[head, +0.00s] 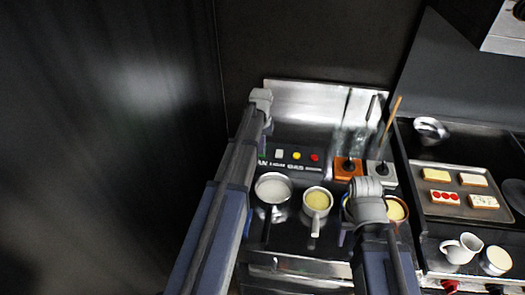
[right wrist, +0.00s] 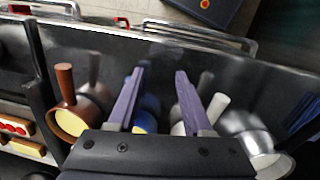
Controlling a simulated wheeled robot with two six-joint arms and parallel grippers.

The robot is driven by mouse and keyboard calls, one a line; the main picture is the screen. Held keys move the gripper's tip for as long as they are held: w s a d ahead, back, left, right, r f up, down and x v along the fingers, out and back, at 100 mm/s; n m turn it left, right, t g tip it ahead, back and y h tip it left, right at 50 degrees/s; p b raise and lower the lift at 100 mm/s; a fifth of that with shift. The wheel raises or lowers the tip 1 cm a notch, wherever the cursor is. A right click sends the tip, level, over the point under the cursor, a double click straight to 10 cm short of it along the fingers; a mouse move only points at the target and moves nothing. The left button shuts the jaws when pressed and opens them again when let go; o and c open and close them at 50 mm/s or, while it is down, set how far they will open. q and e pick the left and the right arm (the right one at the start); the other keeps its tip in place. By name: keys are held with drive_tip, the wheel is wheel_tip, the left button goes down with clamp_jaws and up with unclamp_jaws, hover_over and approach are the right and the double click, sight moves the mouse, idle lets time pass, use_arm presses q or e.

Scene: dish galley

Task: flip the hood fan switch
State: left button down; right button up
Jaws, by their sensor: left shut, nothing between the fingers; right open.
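A dark control panel on the back wall carries a row of small controls with labels, one reading FAN (head: 262,162). A white switch (head: 279,154), a yellow button (head: 296,155) and a red button (head: 314,157) show. The fan switch above its label is mostly hidden by my left arm, and I cannot tell its position. My left gripper (head: 264,125) is at the panel's left end, shut and empty; I cannot tell whether it touches the switch. My right gripper (head: 367,210) is above the cups; its purple fingers (right wrist: 160,75) are apart and empty in the right wrist view.
A metal pot (head: 273,188), a cream-filled cup (head: 317,201) and a brown-handled pan (head: 397,210) stand on the counter below. Orange (head: 348,169) and grey (head: 381,174) blocks sit beside the panel. A tray (head: 455,207) of toast and a white jug (head: 461,248) are at right.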

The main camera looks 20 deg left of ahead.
use_arm(q)
wheel_tip(320, 180, up, 7)
drive_tip(key=p, duration=0.6)
use_arm(e)
wheel_tip(320, 180, up, 7)
drive_tip(key=shift+f, duration=0.15)
use_arm(q)
drive_tip(key=shift+f, duration=0.15)
drive_tip(key=shift+s, duration=0.15)
use_arm(e)
drive_tip(key=shift+s, duration=0.1)
